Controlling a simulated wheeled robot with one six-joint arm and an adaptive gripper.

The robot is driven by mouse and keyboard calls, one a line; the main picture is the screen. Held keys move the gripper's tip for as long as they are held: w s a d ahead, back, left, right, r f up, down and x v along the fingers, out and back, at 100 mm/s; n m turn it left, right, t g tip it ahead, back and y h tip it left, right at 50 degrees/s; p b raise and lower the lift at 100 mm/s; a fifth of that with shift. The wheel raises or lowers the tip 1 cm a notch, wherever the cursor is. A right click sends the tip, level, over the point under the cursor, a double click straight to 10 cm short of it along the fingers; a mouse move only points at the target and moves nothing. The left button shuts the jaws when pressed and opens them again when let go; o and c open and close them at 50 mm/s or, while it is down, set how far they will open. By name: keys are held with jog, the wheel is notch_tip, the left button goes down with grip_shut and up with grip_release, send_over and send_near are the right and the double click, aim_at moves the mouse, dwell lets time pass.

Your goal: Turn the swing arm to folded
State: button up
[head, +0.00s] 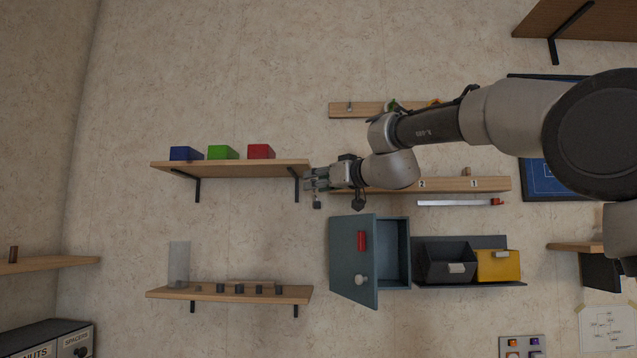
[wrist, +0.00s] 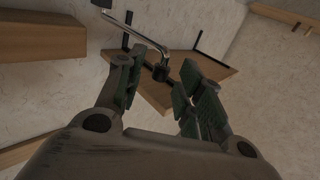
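A thin bent metal rod (wrist: 148,38) with a dark end piece (wrist: 160,72) shows in the wrist view; it looks like the swing arm. The dark piece appears between or just beyond my fingertips, and I cannot tell whether they touch it. My gripper (wrist: 154,68) is open, its two green-padded fingers apart. In the head view my gripper (head: 311,181) points left at the right end of the upper left shelf, with a small dark knob (head: 317,205) just below it. The rest of the rod is hidden or too small there.
The upper left shelf (head: 230,171) holds blue, green and red blocks. Below my gripper stands a blue-grey cabinet (head: 397,220) with its door (head: 350,262) swung open. Right of it are dark and yellow bins. A wooden rail (head: 450,185) runs behind my arm.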

grip_shut()
jog(key=shift+a+f, duration=0.1)
jog(key=shift+a, duration=0.1)
dwell(0.3)
